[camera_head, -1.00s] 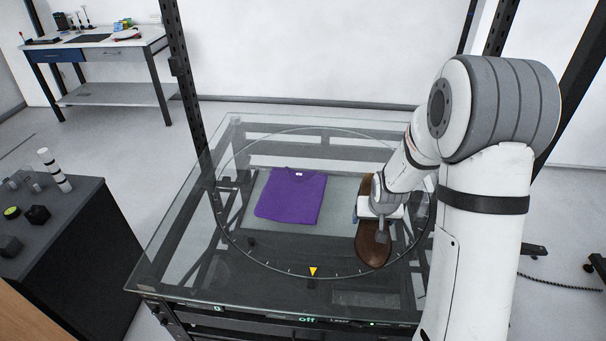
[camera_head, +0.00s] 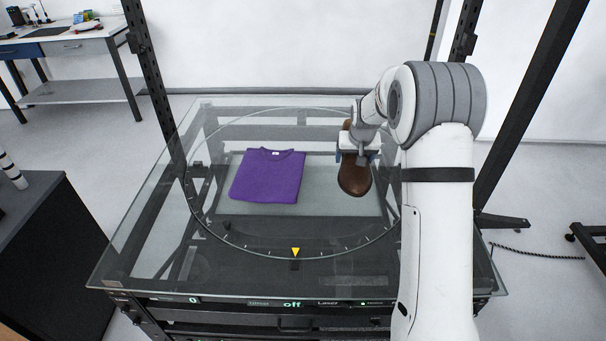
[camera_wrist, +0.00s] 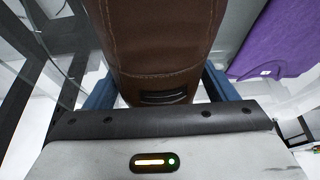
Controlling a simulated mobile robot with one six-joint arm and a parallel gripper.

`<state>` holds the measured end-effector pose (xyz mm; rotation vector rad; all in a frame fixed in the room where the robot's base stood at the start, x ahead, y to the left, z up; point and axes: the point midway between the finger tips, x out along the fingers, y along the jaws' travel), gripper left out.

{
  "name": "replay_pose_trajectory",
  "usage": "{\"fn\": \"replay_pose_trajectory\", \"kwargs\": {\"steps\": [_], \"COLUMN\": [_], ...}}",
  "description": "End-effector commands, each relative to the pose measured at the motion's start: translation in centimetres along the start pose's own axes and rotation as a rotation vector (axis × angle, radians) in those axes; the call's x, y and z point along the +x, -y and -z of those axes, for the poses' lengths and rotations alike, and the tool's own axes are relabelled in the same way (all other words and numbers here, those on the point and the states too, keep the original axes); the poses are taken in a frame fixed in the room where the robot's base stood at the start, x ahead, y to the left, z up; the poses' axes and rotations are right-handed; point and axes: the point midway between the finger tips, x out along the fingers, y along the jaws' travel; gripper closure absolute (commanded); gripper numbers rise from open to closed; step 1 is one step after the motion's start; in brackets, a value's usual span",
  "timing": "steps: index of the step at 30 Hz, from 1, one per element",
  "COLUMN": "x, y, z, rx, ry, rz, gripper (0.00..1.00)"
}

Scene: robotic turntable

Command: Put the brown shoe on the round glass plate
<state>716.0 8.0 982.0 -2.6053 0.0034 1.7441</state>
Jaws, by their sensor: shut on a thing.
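The brown shoe (camera_head: 354,178) is in my gripper (camera_head: 357,157), over the right part of the round glass plate (camera_head: 258,222) in the head view. In the wrist view the shoe (camera_wrist: 160,50) fills the upper middle, between the blue fingers of my gripper (camera_wrist: 155,92), which are shut on it. I cannot tell whether the sole touches the glass. My arm hides part of the plate's right edge.
A folded purple shirt (camera_head: 268,175) lies on the plate, left of the shoe; it also shows in the wrist view (camera_wrist: 275,40). A yellow triangle marker (camera_head: 295,252) is at the plate's front. Dark frame posts (camera_head: 154,90) stand around the table. Bare glass lies in front of the shirt.

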Motion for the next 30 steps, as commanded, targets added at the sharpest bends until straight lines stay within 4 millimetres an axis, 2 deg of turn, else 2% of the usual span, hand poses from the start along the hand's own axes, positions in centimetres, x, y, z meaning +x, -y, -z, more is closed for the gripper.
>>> {"fn": "replay_pose_trajectory", "kwargs": {"steps": [1,6,10,14,18,26,30], "x": [1.6,2.3,2.4,3.9,6.3,8.5,10.3], "y": [-0.1,-0.2,-0.2,-0.2,-0.2,-0.2,-0.2], "z": [1.2,4.1,5.1,4.6,3.6,2.7,1.9], "rx": [0.000,0.000,-0.001,-0.002,-0.002,-0.002,-0.003], "ry": [-0.008,-0.005,-0.004,0.002,0.001,-0.002,0.000], "rz": [0.001,0.005,0.006,0.006,0.006,0.006,0.006], "gripper": [0.55,0.55,0.55,0.55,0.55,0.55,0.55]}}
